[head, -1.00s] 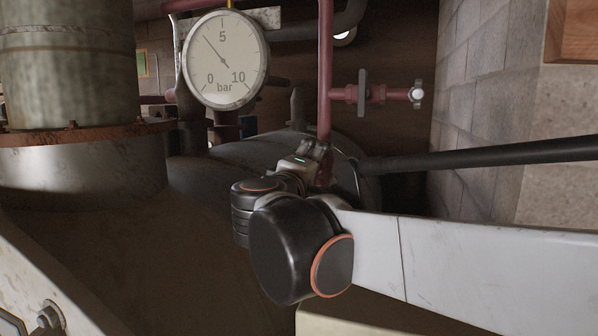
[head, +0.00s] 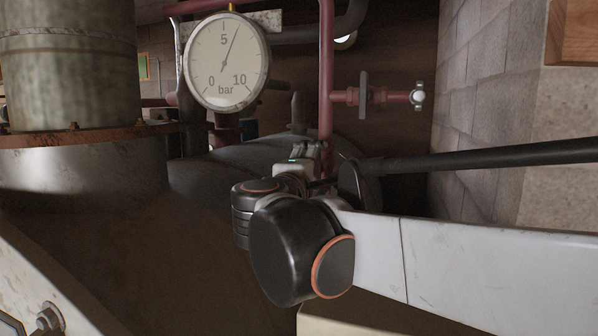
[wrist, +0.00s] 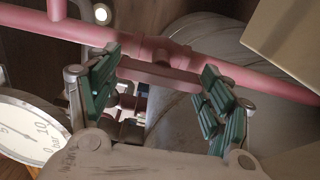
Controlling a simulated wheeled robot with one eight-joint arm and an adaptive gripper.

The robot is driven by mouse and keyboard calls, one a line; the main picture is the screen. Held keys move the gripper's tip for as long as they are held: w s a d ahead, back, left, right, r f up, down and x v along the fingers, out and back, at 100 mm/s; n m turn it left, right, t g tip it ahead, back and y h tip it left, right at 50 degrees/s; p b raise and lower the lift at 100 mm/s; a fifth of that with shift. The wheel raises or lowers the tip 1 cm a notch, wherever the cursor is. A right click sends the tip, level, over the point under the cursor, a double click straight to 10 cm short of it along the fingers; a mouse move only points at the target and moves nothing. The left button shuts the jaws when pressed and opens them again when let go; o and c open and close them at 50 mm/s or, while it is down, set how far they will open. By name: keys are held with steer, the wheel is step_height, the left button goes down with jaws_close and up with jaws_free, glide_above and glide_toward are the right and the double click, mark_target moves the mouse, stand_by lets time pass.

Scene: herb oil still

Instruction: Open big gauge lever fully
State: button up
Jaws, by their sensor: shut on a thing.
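The big gauge (head: 227,62) has a white round dial marked 0, 5, 10 and bar; its needle points up and slightly right, just past 5. It also shows at the left edge of the wrist view (wrist: 28,128). In the wrist view a flat reddish lever (wrist: 160,76) lies crosswise between the green finger pads of my gripper (wrist: 161,70), which is shut on it from both ends. In the head view my gripper (head: 322,163) is below and right of the gauge, and my own wrist hides most of it and the lever.
A large metal column (head: 66,65) stands at left. A block wall (head: 480,120) bounds the right. A pink pipe (wrist: 258,78) runs beyond the lever.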

steer(key=o, duration=1.1)
steer(key=shift+f, duration=0.2)
steer(key=shift+r, duration=0.1)
steer(key=v, duration=1.2)
